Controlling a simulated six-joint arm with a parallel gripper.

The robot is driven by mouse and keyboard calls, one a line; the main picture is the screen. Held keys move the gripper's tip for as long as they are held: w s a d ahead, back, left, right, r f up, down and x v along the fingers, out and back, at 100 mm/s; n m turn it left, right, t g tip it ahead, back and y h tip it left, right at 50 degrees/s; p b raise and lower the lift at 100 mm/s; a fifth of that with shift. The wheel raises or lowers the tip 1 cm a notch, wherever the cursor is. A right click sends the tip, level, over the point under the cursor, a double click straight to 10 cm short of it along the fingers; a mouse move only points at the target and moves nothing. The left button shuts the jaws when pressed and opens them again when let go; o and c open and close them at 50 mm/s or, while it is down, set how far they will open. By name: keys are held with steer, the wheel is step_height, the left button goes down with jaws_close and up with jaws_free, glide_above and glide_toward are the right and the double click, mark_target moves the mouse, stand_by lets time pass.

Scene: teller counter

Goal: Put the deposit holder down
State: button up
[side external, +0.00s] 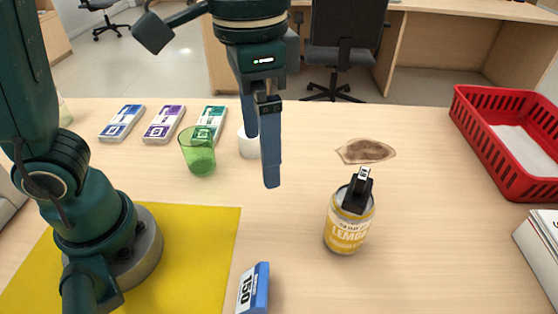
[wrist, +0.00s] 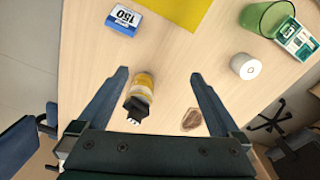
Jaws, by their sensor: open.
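My gripper (side external: 262,160) is open and empty above the counter, left of a yellow-labelled lemon container (side external: 346,228). In the wrist view, the gripper fingers (wrist: 160,75) are apart, with the container (wrist: 145,82) below and between them in the picture. A black piece (side external: 357,190) with a small white mark sits on top of the container; it also shows in the wrist view (wrist: 136,108). The container stands upright on the counter and the gripper does not touch it. I cannot tell which object is the deposit holder.
A blue-and-white box (side external: 253,289) marked 150 lies in front. A green cup (side external: 198,152), a white roll (side external: 249,145) and flat packs (side external: 164,124) are at the back left. A brown patch (side external: 366,151) lies behind the container. A red basket (side external: 499,165) is at right, a yellow mat (side external: 200,255) at left.

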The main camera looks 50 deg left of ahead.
steer(key=s+a+f+n+t, duration=0.3)
steer(key=s+a+n+t, duration=0.1)
steer(key=a, duration=0.6)
steer(key=shift+s+n+t, duration=0.2)
steer(key=shift+n+t, duration=0.2)
steer(key=shift+t, duration=0.3)
